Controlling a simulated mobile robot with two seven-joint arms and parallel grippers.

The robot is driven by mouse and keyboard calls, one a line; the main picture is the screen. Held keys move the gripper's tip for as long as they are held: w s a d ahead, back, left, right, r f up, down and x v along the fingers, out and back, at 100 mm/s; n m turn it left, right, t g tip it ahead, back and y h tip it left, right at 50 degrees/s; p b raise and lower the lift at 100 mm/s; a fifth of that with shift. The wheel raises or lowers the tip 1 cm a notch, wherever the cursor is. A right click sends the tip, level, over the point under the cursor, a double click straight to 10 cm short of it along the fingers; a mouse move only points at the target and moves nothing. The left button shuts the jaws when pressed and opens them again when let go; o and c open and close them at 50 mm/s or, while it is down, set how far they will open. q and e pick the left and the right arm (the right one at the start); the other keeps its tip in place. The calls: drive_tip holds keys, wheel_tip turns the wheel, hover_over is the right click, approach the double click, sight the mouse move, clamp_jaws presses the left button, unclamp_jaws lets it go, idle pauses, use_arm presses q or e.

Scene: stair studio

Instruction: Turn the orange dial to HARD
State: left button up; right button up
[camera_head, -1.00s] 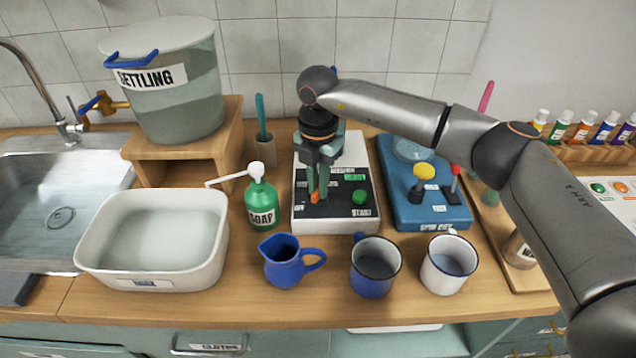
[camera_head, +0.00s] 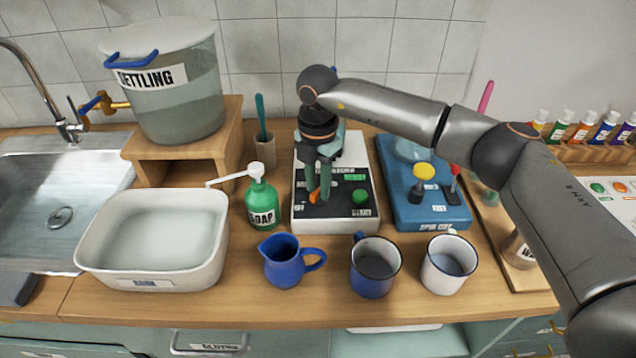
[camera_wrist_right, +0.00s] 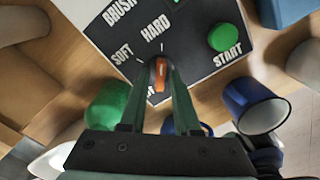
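The orange dial (camera_wrist_right: 159,76) sits on the dark panel of the white machine (camera_head: 362,150). It also shows in the head view (camera_head: 314,197), partly covered by fingers. My right gripper (camera_wrist_right: 160,72) reaches down over it, with one green finger on each side, closed on it. In the wrist view, the dial's long side runs up and down, roughly in line with the white tick under the HARD label (camera_wrist_right: 155,27). The SOFT label (camera_wrist_right: 122,54) is to its left. A lower label is mostly hidden by the fingers. My left gripper is not in view.
The green START button (camera_wrist_right: 222,38) is right of the dial. A green soap bottle (camera_head: 262,205) stands left of the machine. A blue pitcher (camera_head: 283,262) and two mugs stand in front. A blue device (camera_head: 440,215) is close on the right.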

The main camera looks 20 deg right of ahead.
sight(318, 190)
drive_tip(key=shift+o, duration=0.9)
wheel_tip(318, 190, up, 12)
drive_tip(key=b, duration=0.1)
drive_tip(key=shift+r, duration=0.2)
